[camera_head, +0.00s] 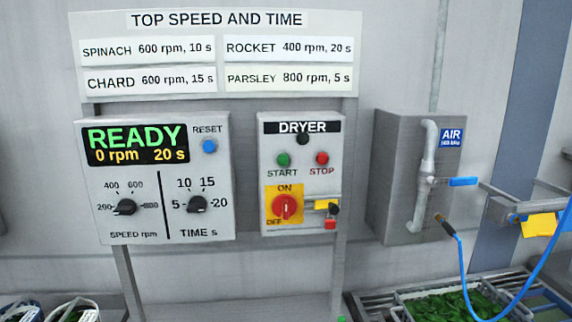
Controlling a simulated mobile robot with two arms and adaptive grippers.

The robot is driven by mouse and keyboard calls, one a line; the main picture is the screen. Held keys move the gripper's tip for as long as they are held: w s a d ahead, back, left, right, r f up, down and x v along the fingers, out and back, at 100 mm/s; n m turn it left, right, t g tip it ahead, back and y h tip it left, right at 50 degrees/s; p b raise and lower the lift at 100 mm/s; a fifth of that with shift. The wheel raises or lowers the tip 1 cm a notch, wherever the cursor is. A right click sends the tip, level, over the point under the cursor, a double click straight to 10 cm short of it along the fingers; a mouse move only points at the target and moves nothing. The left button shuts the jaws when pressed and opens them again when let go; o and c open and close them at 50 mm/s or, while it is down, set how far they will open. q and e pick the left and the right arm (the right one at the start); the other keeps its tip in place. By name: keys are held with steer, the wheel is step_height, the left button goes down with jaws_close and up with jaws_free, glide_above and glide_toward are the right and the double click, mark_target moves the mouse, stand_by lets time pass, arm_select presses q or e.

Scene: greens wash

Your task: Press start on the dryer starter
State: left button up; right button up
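The dryer starter (301,216) is a light grey box labelled DRYER, mounted right of the control panel. Its green START button (283,159) is at the left and its red STOP button (322,158) at the right. A dark round lamp or button (303,138) sits above them. Below, a red rotary switch (286,208) on a yellow ON/OFF plate looks roughly upright, towards ON. A yellow tag and red lock (330,223) are beside it. The control panel (155,230) display reads READY, 0 rpm, 20 s. Neither of my grippers is in view.
A sign (217,20) above lists speeds and times. The panel has a blue RESET button (209,146) and two black knobs. At right are an air pipe with a blue valve handle (463,181), a blue hose (463,262) and a crate of greens (455,305). The space before the starter looks clear.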

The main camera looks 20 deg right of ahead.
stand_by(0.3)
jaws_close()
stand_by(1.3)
